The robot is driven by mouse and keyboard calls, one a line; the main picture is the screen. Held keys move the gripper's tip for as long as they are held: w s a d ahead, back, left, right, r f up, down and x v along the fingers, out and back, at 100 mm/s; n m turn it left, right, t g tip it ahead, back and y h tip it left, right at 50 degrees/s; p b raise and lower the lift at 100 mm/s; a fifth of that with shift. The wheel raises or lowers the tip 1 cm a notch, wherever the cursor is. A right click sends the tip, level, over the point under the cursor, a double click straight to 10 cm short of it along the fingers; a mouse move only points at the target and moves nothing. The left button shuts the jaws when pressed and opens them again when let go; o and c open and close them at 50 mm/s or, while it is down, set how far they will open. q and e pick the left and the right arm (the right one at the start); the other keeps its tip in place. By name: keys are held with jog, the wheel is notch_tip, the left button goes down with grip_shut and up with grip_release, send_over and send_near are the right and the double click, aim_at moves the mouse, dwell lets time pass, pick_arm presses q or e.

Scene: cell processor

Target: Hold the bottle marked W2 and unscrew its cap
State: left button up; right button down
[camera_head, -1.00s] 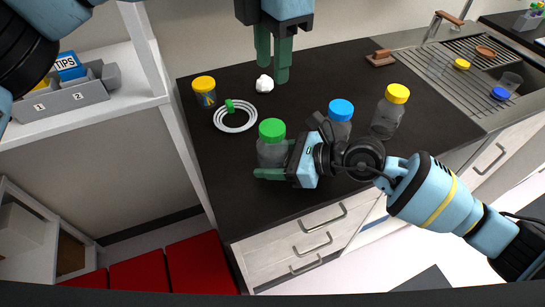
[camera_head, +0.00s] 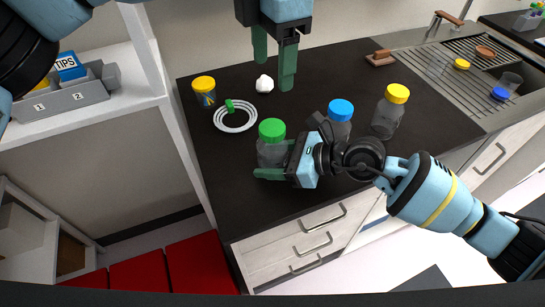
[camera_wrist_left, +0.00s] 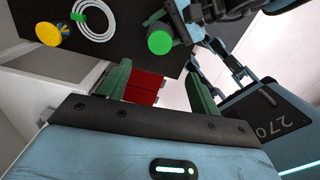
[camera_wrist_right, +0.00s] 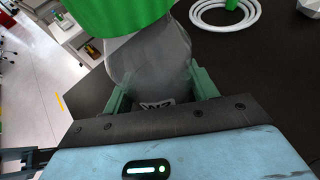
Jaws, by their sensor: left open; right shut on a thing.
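The bottle (camera_head: 270,152) with a green cap (camera_head: 272,130) stands upright near the front of the dark counter. Its label in the right wrist view (camera_wrist_right: 157,104) is upside down and partly hidden; it appears to read W2. My right gripper (camera_head: 281,163) is shut around the bottle's body, below the cap. The cap is on the bottle and fills the top of the right wrist view (camera_wrist_right: 118,14). My left gripper (camera_head: 273,64) is open and empty, fingers pointing down, above and behind the bottle. The left wrist view shows the green cap (camera_wrist_left: 159,42) beyond its fingers.
A blue-capped bottle (camera_head: 341,110) and a yellow-capped bottle (camera_head: 388,116) stand to the right, the blue one close behind my right wrist. A sink (camera_head: 465,65) is at right.

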aim_at(272, 127)
pick_arm(q)
notch_tip(272, 127, down, 6)
jog(key=m, duration=1.4)
jog(key=shift+r, duration=0.2)
jog(key=shift+f, duration=0.1)
jog(key=shift+f, duration=3.9)
jog(key=shift+m, duration=0.3)
jog(key=m, duration=0.4)
jog(key=shift+m, duration=1.1)
